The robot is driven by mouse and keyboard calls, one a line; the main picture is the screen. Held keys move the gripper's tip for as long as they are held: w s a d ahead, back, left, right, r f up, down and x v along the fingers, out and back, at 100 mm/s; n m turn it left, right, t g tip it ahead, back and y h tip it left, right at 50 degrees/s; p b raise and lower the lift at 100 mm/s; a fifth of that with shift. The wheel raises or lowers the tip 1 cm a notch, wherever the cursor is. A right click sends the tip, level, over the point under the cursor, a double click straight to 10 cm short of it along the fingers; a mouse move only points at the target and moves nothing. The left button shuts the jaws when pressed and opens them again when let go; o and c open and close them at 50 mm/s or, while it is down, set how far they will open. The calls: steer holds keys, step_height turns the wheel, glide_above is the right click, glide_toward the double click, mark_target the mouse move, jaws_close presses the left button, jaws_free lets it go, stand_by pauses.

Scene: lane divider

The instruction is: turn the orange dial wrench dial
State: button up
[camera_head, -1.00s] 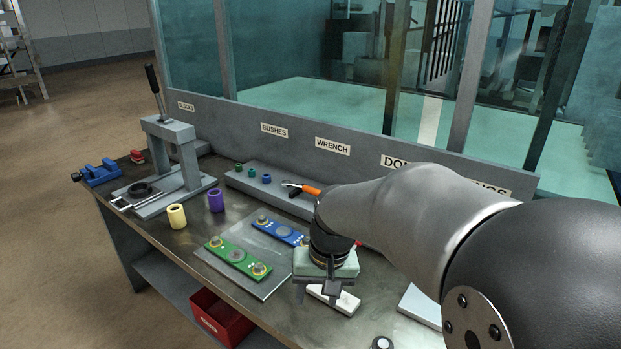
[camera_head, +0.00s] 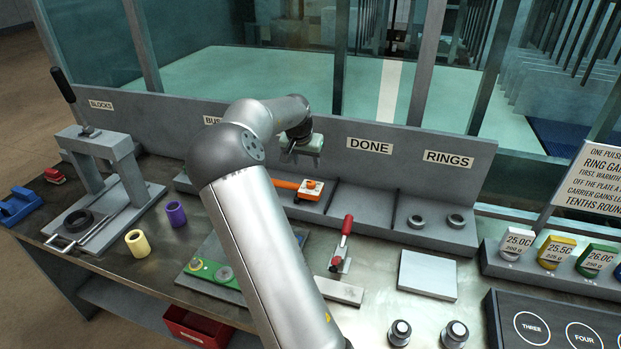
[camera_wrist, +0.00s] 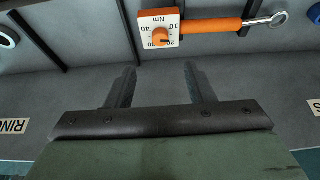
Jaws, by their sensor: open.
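The wrench (camera_wrist: 215,26) lies in a compartment of the grey back rack; its orange handle runs sideways to a metal ring end. Its dial (camera_wrist: 159,38) is an orange knob on a white square face marked in Nm. In the head view the wrench (camera_head: 285,184) and its dial block (camera_head: 310,187) show just below my gripper (camera_head: 303,148). In the wrist view my gripper (camera_wrist: 161,85) is open and empty. Its two fingers point toward the dial, apart from it, with bare grey surface between them.
Low dividers (camera_head: 332,196) separate the rack compartments, with grey rings (camera_head: 456,221) to the right. A red-handled clamp (camera_head: 343,242) and a green carrier (camera_head: 207,272) lie in front, the carrier partly behind my arm. A pale plate (camera_head: 428,275) is bare.

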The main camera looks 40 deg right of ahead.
mark_target(311, 183)
steer(key=p+x, duration=0.2)
steer(key=x, duration=0.9)
steer(key=shift+w+d+f+p, duration=0.15)
steer(key=shift+f+p, duration=0.2)
steer(key=shift+c, duration=0.2)
steer(key=c, duration=1)
